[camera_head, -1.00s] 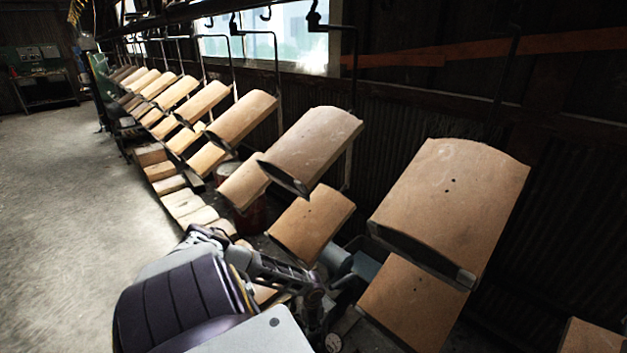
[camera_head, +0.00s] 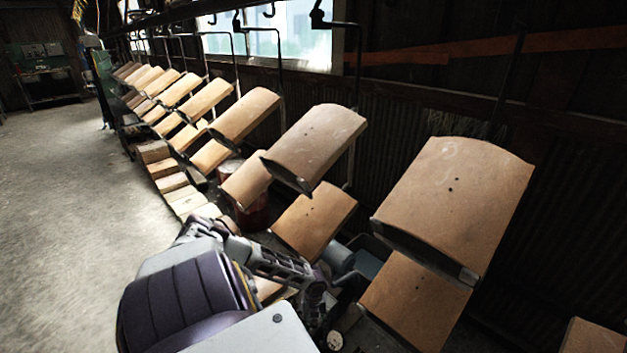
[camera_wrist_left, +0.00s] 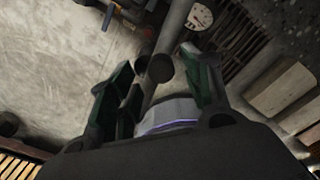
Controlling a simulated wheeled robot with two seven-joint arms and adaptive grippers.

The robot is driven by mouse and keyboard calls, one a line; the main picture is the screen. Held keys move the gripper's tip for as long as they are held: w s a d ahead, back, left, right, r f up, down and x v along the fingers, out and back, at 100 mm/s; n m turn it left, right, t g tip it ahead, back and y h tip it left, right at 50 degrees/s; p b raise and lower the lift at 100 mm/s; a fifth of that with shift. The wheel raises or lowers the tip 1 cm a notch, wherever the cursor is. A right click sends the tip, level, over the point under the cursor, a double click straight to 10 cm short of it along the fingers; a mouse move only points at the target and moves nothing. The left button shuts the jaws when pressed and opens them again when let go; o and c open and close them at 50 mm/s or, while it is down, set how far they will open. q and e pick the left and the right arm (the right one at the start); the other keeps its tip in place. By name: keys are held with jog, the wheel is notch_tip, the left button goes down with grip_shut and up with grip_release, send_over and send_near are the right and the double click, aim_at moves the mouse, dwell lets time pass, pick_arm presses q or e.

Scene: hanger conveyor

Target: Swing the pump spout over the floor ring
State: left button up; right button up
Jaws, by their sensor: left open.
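My left gripper (camera_head: 316,302) is low in the head view, among dark metal parts beside the hanging panels. In the left wrist view my left gripper (camera_wrist_left: 158,64) has its green-and-dark fingers spread apart. A dark grey pipe (camera_wrist_left: 174,38), which looks like the pump spout, runs down from the top edge into the space between the fingers. A dark round end shows on it. I cannot tell whether the fingers touch the pipe. I cannot make out the floor ring in either view. My right gripper is not in view.
Tan panels (camera_head: 455,200) hang on hooks in a long row along the wall. A round white gauge (camera_wrist_left: 200,16) is near the pipe. Stacked tan blocks (camera_head: 172,183) stand on the floor below the row. The concrete floor (camera_head: 70,220) at left is open.

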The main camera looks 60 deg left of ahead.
pick_arm(q)
notch_tip(320, 180, up, 10)
dwell(0.9)
jog(key=shift+s+r, duration=0.1)
jog(key=shift+d, duration=0.1)
dwell(0.4)
